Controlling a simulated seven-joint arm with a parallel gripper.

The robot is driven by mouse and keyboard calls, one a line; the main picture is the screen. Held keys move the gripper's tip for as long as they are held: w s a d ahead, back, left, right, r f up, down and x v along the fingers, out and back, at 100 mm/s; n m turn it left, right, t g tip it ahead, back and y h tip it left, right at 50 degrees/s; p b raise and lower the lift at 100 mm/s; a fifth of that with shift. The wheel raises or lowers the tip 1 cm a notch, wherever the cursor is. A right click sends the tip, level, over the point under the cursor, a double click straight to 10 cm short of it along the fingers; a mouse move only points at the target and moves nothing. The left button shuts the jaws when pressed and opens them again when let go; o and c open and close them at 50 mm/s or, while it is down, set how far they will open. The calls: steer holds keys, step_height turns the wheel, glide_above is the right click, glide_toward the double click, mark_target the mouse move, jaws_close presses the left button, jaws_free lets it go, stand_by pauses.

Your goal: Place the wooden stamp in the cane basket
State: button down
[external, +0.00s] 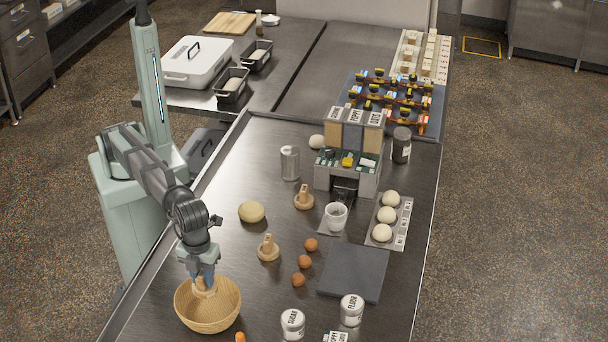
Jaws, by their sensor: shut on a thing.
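The cane basket (230,312) is a round, light-brown bowl near the front left of the metal table. My gripper (203,279) points down over the basket, with its fingertips at about rim height. It is shut on a light wooden stamp (205,292), which is partly hidden by the fingers. The stamp is inside the outline of the basket; I cannot tell if it touches the bottom. Two similar wooden stamps stand upright on the table, one right of the basket (268,250) and one farther back (304,199).
Sugar (292,325) and flour (352,310) jars stand at the front. A dispenser (348,160) and metal can (290,163) stand farther back.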

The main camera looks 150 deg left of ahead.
steer(key=shift+f, duration=4.7)
steer(key=shift+s+f, duration=0.1)
steer(key=c, duration=0.9)
jaws_free()
step_height(320, 180, up, 12)
steer(key=shift+r, duration=0.15)
